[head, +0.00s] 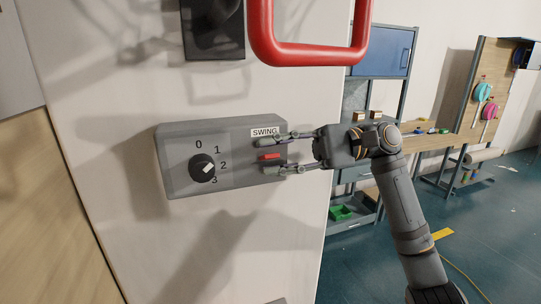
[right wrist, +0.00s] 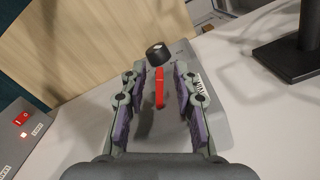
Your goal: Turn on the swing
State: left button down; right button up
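A grey control box (head: 182,142) labelled SWING is on the white wall. Its black knob (head: 202,168) has marks 0 to 3, and its white pointer slants to the upper right; I cannot tell the exact mark. A red switch (head: 268,156) is at the box's right side. My right gripper (head: 266,156) is open, with one finger above and one below the switch. In the right wrist view, the red switch (right wrist: 159,88) stands between the open fingers (right wrist: 158,95) with gaps on both sides, and the knob (right wrist: 157,53) is beyond it. My left gripper is not in view.
A thick red handle-like bar (head: 310,54) and a black fitting (head: 213,30) are above the box. In the right wrist view, another grey box (right wrist: 18,145) with a red switch is at the left. Blue shelving (head: 380,52) and a workbench (head: 432,141) stand behind.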

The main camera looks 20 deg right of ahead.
jog(key=d, duration=1.1)
jog(key=shift+w, duration=0.2)
